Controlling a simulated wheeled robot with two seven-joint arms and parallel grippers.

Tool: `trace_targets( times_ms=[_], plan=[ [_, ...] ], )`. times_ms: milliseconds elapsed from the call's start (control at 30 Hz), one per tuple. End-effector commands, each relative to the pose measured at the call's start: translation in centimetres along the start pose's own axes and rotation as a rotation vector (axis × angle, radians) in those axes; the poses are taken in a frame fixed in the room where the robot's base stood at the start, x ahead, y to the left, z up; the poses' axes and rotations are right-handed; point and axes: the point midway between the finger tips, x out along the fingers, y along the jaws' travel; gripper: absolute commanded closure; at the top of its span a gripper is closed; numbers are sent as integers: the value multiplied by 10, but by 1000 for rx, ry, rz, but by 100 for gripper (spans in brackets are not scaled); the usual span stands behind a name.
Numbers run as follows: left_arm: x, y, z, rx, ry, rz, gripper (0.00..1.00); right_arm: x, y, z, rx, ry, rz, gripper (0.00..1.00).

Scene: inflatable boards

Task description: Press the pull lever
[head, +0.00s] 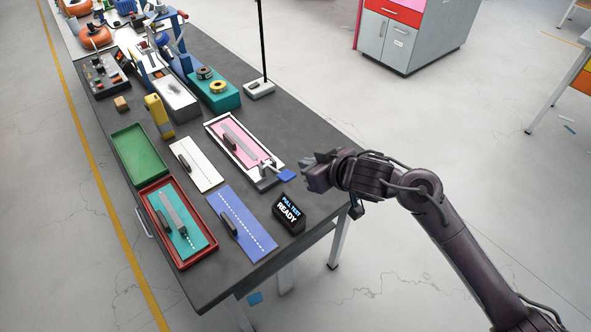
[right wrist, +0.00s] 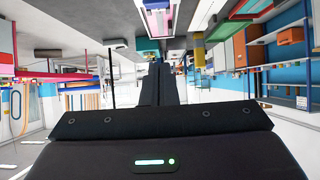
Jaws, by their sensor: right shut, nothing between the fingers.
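The pull lever (head: 286,176) has a blue paddle end. It sticks out at the near right corner of a white-framed fixture (head: 270,184) that holds a pink board (head: 238,142) with a grey strip. My right gripper (head: 306,166) is shut and empty, just right of the blue paddle and close to it; I cannot tell if they touch. Its dark fingers also show in the right wrist view (right wrist: 158,85), together with nothing between them. A black display (head: 289,212) reading "PULL TEST READY" stands in front of the lever. My left gripper is not in view.
On the dark table (head: 190,274) lie a red tray (head: 183,264) with a teal board, a blue board (head: 241,224), a white board (head: 196,164) and a green tray (head: 139,153). A thin black pole (head: 262,40) stands behind. Floor right of the table is open.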

Motion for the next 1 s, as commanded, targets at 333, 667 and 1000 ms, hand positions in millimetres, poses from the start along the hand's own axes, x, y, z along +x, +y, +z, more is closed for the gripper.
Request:
trace_targets(
  times_ms=[333, 667, 1000],
  plan=[
    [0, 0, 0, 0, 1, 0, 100, 4, 0, 0, 3, 0, 1, 100],
    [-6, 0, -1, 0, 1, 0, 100, 59, 0, -2, 4, 0, 0, 100],
    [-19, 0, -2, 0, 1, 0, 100, 104, 1, 17, 1, -5, 2, 100]
  ],
)
